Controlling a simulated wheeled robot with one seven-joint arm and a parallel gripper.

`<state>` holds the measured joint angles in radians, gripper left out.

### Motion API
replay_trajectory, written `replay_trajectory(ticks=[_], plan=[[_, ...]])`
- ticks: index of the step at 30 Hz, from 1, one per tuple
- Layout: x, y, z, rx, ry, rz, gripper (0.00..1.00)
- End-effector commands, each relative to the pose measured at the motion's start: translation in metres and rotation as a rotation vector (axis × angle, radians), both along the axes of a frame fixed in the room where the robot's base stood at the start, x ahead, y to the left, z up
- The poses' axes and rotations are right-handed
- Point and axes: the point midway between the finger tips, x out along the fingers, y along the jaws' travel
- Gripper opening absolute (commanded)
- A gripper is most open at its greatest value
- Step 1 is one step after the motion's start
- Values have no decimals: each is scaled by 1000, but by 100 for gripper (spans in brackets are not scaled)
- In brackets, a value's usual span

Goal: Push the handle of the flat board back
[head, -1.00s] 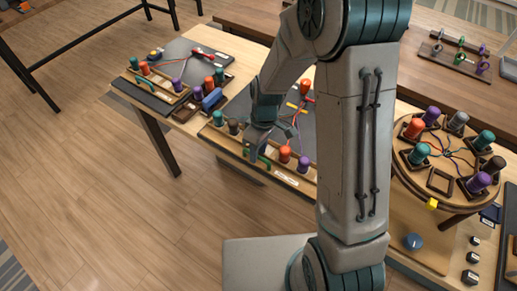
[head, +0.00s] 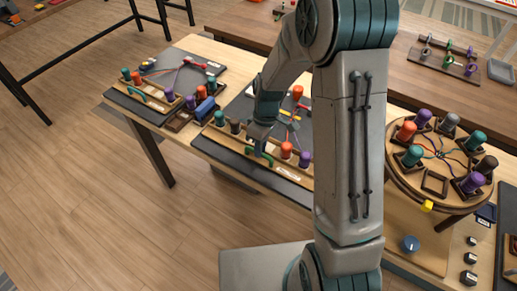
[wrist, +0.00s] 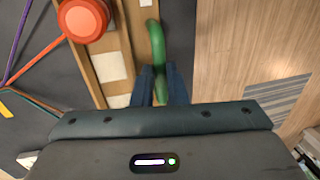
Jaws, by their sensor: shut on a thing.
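The middle flat board (head: 210,148) is dark and lies on the wooden table, with a light wooden bar (head: 273,160) across its front part. The bar carries teal, grey, orange and purple bobbins. A curved green handle (head: 264,156) stands on the bar's front side. My gripper (head: 262,142) reaches down at the handle from above. In the wrist view, my gripper (wrist: 161,88) is shut on the green handle (wrist: 156,45), with a dark finger on each side. An orange bobbin (wrist: 83,18) stands on the bar beside it. My arm hides the board's right part.
A similar board (head: 120,101) with bobbins lies to the left, beside a dark tray (head: 180,122) with a blue piece. A round stand (head: 400,180) with bobbins is on the right, near a blue knob (head: 410,243). Open floor (head: 80,200) lies in front.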

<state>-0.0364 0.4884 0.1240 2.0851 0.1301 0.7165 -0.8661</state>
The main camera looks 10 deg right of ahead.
Motion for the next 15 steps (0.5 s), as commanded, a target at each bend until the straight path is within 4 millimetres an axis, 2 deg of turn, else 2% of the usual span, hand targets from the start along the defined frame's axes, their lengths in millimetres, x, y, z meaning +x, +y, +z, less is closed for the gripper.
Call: replay_trajectory(ticks=[1, 3, 11, 15], plan=[[5, -3, 2, -2, -13, -4, 15], [5, -3, 2, -3, -13, -5, 34], [2, 0, 1, -1, -8, 0, 34], [4, -1, 8, -1, -9, 1, 34]])
